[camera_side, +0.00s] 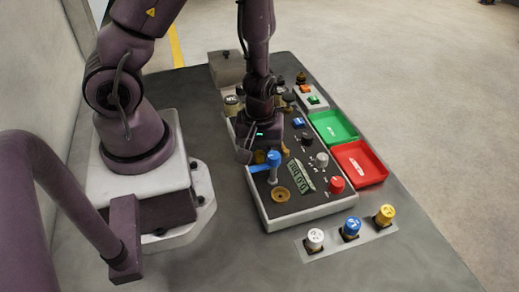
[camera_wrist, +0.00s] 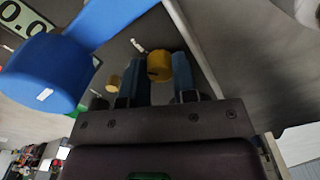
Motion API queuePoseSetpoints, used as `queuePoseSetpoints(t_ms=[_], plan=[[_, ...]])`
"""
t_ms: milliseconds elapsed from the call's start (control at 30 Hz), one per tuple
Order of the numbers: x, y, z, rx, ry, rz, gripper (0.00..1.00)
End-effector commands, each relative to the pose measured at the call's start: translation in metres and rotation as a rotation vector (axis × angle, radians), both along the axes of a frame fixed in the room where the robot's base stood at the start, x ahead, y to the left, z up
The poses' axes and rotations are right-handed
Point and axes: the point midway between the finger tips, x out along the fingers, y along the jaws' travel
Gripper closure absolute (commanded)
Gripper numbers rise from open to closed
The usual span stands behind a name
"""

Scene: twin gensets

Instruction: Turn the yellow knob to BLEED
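The yellow knob (camera_wrist: 158,67) sits on the dark panel, between the two blue-padded fingers of my gripper (camera_wrist: 158,75) in the wrist view. It fills the gap, and the pads appear to touch it on both sides. In the side view my gripper (camera_side: 257,140) points down at the panel's left edge, and a bit of yellow knob (camera_side: 259,156) shows just below it. A small white label by the knob (camera_wrist: 138,45) is too small to read, so I cannot tell its setting.
A blue lever (camera_side: 272,166) stands close beside my gripper and looms large in the wrist view (camera_wrist: 45,75). A brass dish (camera_side: 281,195), red button (camera_side: 337,185), green tray (camera_side: 333,127) and red tray (camera_side: 360,163) are nearby. Several capped posts (camera_side: 351,227) stand in front.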

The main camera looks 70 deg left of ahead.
Motion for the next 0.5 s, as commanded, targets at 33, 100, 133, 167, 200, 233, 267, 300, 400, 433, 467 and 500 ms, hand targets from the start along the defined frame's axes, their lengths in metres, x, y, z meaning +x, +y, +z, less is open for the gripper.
queuePoseSetpoints(t_ms=[33,100,133,167,200,233,267,300,400,433,467,500], plan=[[0.0002,-0.0001,0.0001,0.0,-0.001,0.0,0.97],[0.0003,0.0,0.0002,0.0,-0.001,-0.005,0.97],[0.0002,0.0,0.0002,0.0,-0.001,-0.018,0.97],[0.0002,0.0,0.0002,0.0,-0.001,-0.041,0.97],[0.0003,0.0001,0.0002,0.0,-0.001,-0.086,0.97],[0.0003,0.0001,0.0002,0.0,-0.001,-0.122,0.97],[0.0003,0.0002,0.0002,0.0,-0.001,-0.158,0.97],[0.0003,0.0002,0.0003,0.0,-0.001,-0.2,0.97],[0.0002,0.0003,0.0003,0.0,-0.001,-0.261,0.97],[0.0003,0.0003,0.0003,0.0,-0.001,-0.266,0.97],[0.0003,0.0003,0.0003,0.0,-0.001,-0.268,0.97],[0.0004,0.0004,0.0003,0.0,-0.001,-0.267,0.97]])
